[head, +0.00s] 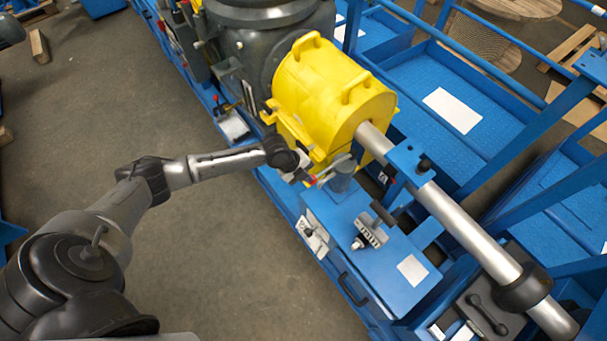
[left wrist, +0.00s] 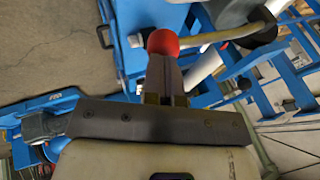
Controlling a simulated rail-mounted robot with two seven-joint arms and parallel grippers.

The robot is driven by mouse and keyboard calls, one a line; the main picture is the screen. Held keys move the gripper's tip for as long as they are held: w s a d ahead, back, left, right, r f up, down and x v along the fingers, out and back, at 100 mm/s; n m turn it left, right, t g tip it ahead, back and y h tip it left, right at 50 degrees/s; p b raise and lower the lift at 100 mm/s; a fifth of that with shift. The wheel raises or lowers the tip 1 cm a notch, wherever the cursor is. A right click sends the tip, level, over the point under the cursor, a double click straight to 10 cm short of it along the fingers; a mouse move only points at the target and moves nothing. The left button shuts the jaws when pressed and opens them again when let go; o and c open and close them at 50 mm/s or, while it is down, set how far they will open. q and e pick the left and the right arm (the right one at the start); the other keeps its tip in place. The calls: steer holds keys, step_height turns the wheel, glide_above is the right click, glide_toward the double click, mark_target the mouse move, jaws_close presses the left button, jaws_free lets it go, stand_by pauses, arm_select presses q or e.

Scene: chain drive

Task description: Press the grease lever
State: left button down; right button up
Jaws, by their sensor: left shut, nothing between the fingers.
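The grease lever shows in the left wrist view as a thin brass-coloured rod (left wrist: 215,36) with a round red knob (left wrist: 163,42) on its end. In the head view its small red knob (head: 312,180) is beside a grey-blue cylinder (head: 342,180) on the blue bench, just below the yellow guard. My left gripper (head: 307,179) is at the knob. In the left wrist view its fingers (left wrist: 164,68) are closed together, with their tips overlapping the knob's lower edge; I cannot tell whether they touch it. My right gripper is not in view.
The yellow guard (head: 330,98) with two handles stands just behind my left gripper. A silver shaft (head: 460,225) runs from it to the lower right.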

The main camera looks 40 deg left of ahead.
arm_select(q)
steer(key=d+p+v, duration=0.1)
steer(key=p+v, duration=0.2)
steer(key=v, duration=1.1)
steer(key=shift+w+r, duration=0.15)
steer(key=shift+r, duration=0.05)
steer(key=shift+d, duration=0.1)
stand_by(0.7)
stand_by(0.8)
steer(key=shift+r+p, duration=0.1)
steer(key=shift+p, duration=0.2)
